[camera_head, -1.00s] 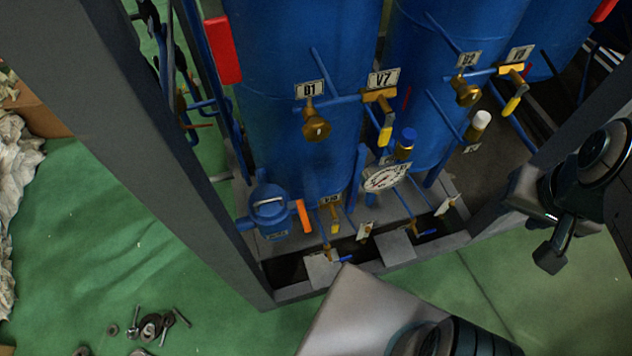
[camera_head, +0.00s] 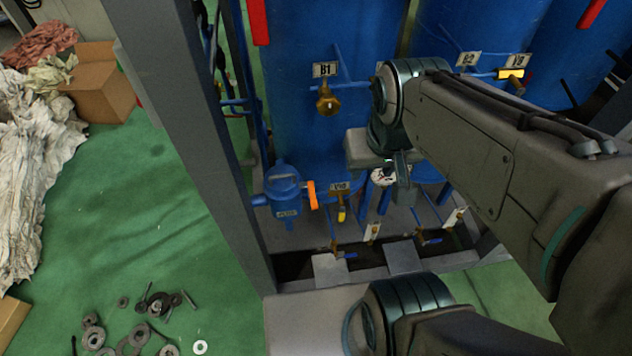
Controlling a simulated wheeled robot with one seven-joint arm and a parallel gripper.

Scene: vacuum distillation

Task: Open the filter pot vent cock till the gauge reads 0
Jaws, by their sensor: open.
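A blue pot (camera_head: 284,187) with a small label stands at the lower left of the blue tanks. An orange lever (camera_head: 312,194) stands upright just right of it. A tagged cock with a yellow handle (camera_head: 341,213) is further right. I cannot read for certain which of these is the vent cock. The white gauge (camera_head: 383,177) is mostly hidden behind my gripper, and its reading cannot be made out. My gripper (camera_head: 405,192) is open, in front of the tanks, right of the pot and apart from the orange lever. Its fingers are hard to make out.
A brass valve tagged B1 (camera_head: 328,101) sits on the left tank above the pot. A grey frame post (camera_head: 205,140) stands left of the pot. Small cocks with blue handles (camera_head: 350,255) are low in front. Loose metal parts (camera_head: 150,305) lie on the green floor.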

